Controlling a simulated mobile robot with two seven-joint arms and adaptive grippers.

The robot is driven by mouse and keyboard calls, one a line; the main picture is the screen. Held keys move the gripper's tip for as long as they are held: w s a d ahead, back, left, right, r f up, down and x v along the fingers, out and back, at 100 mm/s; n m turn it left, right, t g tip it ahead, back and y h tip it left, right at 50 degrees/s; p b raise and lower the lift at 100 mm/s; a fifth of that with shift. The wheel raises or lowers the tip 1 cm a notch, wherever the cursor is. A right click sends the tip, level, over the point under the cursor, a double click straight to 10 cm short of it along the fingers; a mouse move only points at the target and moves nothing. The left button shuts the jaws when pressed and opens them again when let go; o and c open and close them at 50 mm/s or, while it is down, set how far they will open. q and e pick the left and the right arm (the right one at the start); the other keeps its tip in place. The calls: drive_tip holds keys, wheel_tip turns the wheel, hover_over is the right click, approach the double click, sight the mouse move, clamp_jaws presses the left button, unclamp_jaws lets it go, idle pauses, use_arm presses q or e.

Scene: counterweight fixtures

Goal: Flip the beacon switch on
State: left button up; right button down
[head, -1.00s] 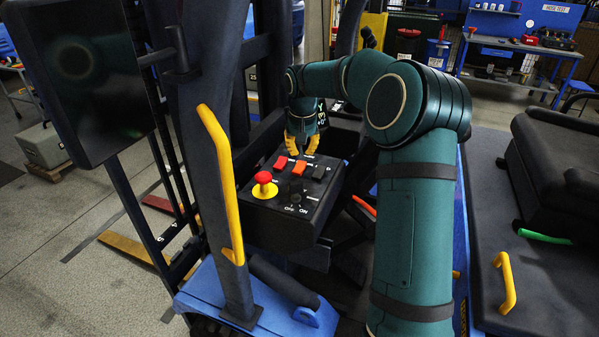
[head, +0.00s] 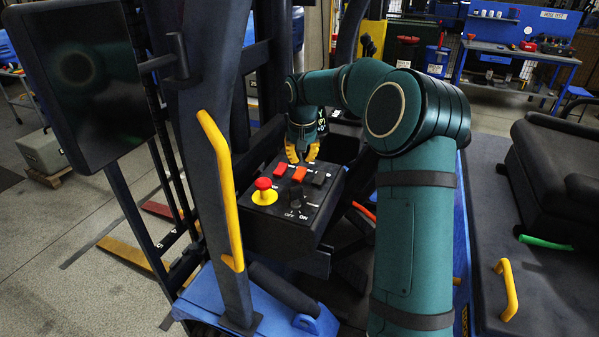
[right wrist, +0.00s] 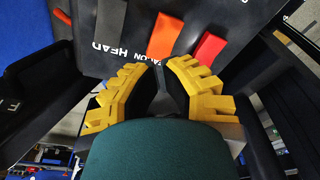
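The control box (head: 330,200) has a black top panel with a red rocker (head: 280,168), an orange rocker (head: 299,174) and a black rocker (head: 318,178) in a row. In the right wrist view the orange rocker (right wrist: 165,33) sits between the black rocker (right wrist: 109,22) and the red rocker (right wrist: 208,48). A partly hidden label ending in "ON" is near the orange one; "HEAD" is near the black one. My right gripper (head: 302,158) is at the row's far edge, yellow fingers apart and empty. It also shows in the wrist view (right wrist: 160,65). My left gripper is not in view.
A red mushroom button (head: 263,184) on a yellow disc and a black rotary knob (head: 296,195) marked OFF and ON sit nearer on the panel. A yellow grab handle (head: 221,180) on a dark post stands left of the box. A dark screen (head: 80,85) is farther left.

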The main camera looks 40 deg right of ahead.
sight(301, 170)
drive_tip(key=shift+f+b, duration=1.1)
drive_tip(key=shift+f, duration=0.7)
idle(1.4)
drive_tip(key=shift+r+p, duration=2.95)
drive_tip(key=shift+r, duration=0.6)
